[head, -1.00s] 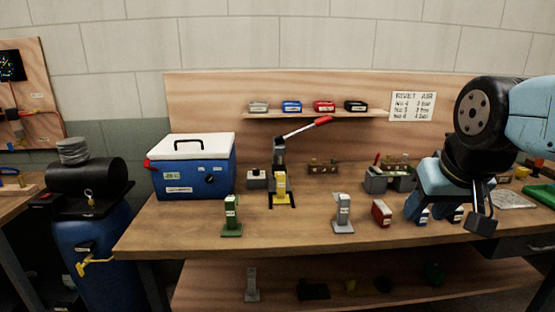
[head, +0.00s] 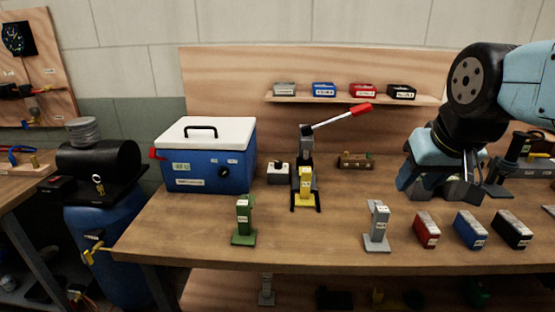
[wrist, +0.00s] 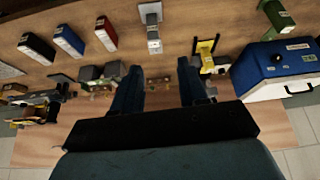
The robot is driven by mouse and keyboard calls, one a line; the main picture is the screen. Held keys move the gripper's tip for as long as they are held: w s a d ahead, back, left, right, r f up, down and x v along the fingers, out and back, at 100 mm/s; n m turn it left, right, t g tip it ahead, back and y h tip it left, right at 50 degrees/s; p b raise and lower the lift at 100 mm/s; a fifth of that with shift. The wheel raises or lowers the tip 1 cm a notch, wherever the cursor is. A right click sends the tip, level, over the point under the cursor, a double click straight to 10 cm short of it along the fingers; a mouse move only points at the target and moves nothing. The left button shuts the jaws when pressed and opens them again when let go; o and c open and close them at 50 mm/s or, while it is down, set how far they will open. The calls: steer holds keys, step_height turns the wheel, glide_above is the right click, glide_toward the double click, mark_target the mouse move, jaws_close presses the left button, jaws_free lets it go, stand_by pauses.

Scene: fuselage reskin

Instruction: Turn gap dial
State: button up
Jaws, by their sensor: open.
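No label that I can read says gap dial. A black round knob (head: 223,172) sits on the front of the blue box with the white lid; it also shows in the wrist view (wrist: 277,58). My gripper (head: 447,190) hangs over the right part of the bench, well right of these. In the wrist view my gripper (wrist: 157,72) has its two fingers wide apart with nothing between them.
A green stand (head: 243,222) and a grey stand (head: 377,226) are at the bench front. Red (head: 427,230), blue (head: 470,230) and black (head: 512,230) boxes line the front right. A shelf (head: 350,99) with small bins is behind. The bench between the stands is clear.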

steer(key=shift+o, duration=1.5)
steer(key=shift+w+r, duration=0.3)
steer(key=shift+w, duration=0.05)
steer(key=w+a+r+n+g, duration=0.1)
steer(key=w+a+r, duration=0.15)
steer(key=w, duration=0.45)
steer(key=w+a+r+n+g, duration=0.1)
steer(key=w+a+r, duration=0.15)
steer(key=w, duration=0.35)
steer(key=n+g, duration=0.4)
steer(key=n, duration=0.1)
glide_above(278, 162)
step_height(278, 162, down, 14)
step_height(278, 162, down, 13)
steer(key=shift+r, duration=0.1)
